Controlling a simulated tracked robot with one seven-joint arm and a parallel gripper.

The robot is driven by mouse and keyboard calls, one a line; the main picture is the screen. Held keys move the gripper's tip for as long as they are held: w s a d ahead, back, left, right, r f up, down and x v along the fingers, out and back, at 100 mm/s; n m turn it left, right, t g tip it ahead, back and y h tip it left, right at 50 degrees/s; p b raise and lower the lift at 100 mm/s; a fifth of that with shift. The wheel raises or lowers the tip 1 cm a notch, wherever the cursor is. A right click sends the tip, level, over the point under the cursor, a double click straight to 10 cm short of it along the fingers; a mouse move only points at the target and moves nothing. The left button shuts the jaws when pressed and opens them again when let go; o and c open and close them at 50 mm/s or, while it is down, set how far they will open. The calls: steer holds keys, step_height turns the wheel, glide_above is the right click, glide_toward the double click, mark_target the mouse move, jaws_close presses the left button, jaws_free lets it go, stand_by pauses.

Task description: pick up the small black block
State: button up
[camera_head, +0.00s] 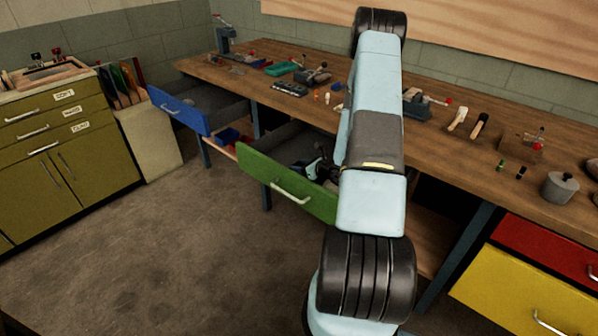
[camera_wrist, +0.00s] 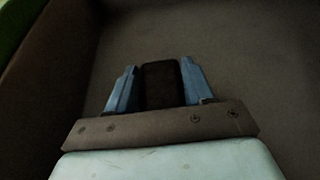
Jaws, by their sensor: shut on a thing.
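In the wrist view, the small black block (camera_wrist: 161,84) stands between the two blue fingers of my gripper (camera_wrist: 158,88). The fingers are shut on its left and right sides. Behind the block is the grey floor of a drawer; I cannot tell whether the block touches it. In the head view, my gripper (camera_head: 318,172) is low inside the open green drawer (camera_head: 285,188), partly hidden by my own arm. The block cannot be made out there.
The green drawer's wall (camera_wrist: 50,60) is close on the left in the wrist view. An open blue drawer (camera_head: 180,110) is to the left. The wooden workbench (camera_head: 440,150) above carries several tools and small parts. Red (camera_head: 545,250) and yellow (camera_head: 510,290) drawers are at the right.

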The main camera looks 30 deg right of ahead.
steer(key=c, duration=0.6)
jaws_close()
steer(key=shift+r, duration=0.1)
steer(key=shift+r, duration=1.25)
steer(key=s+a+r, duration=0.2)
steer(key=s+r, duration=0.8)
steer(key=s, duration=0.3)
steer(key=shift+s+r, duration=0.15)
steer(key=shift+s, duration=0.25)
